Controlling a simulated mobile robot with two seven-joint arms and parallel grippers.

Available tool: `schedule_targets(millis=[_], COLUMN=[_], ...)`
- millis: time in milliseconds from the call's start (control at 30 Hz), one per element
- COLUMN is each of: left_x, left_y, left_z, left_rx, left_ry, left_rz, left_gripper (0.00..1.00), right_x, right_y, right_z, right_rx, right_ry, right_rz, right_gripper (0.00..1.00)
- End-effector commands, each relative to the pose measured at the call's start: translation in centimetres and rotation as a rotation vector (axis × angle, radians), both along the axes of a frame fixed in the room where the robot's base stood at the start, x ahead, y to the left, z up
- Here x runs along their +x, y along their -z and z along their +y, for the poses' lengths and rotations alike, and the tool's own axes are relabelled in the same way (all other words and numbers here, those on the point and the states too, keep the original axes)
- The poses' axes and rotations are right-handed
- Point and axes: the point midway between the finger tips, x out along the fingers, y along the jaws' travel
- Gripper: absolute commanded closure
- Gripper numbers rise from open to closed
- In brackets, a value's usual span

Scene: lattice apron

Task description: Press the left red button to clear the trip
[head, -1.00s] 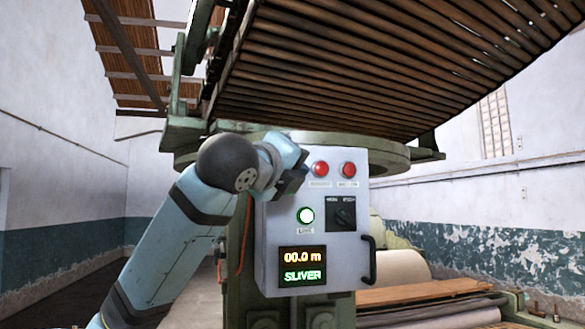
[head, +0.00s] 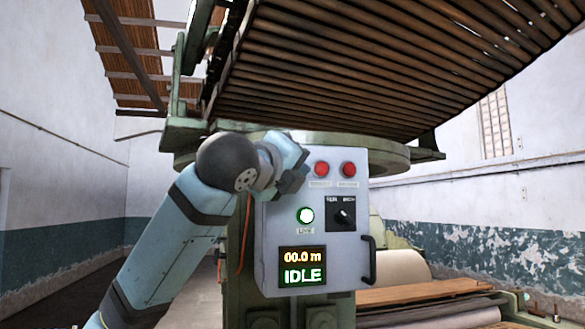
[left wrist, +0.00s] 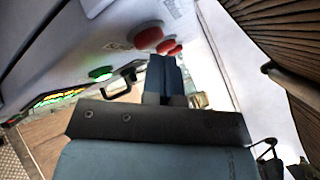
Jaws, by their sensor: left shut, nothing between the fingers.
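A grey control box (head: 330,262) carries red buttons along its top. Two of them, the middle (head: 321,169) and the right (head: 348,169), show in the head view. In the left wrist view a nearer red button (left wrist: 148,38) shows large, with more red behind it; it looks like the left one, hidden behind my gripper in the head view. My left gripper (head: 298,178) is shut and empty at the box's upper left. In the left wrist view its blue fingers (left wrist: 164,62) are beside the red buttons; contact cannot be told. My right gripper is out of view.
Below the buttons are a lit green lamp (head: 306,215), a black selector (head: 343,213) and a display (head: 302,267) reading 00.0 m and IDLE. A black handle (head: 370,260) projects at the right. A slatted lattice (head: 370,70) overhangs the box.

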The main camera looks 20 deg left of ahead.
Motion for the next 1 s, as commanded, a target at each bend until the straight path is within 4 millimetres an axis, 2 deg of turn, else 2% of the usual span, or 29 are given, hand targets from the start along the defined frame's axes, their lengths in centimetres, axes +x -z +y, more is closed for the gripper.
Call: schedule_targets(millis=[533, 1000], left_x=[-1.0, -4.6], left_y=[0.0, 0.0], left_z=[-0.7, -3.1], left_rx=[0.001, 0.001], left_ry=[0.001, 0.001], left_rz=[-0.001, -0.001], left_gripper=[1.0, 1.0], right_x=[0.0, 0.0], right_y=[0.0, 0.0], right_z=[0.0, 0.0], right_rx=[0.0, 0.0], right_ry=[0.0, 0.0], right_rz=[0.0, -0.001], right_gripper=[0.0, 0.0])
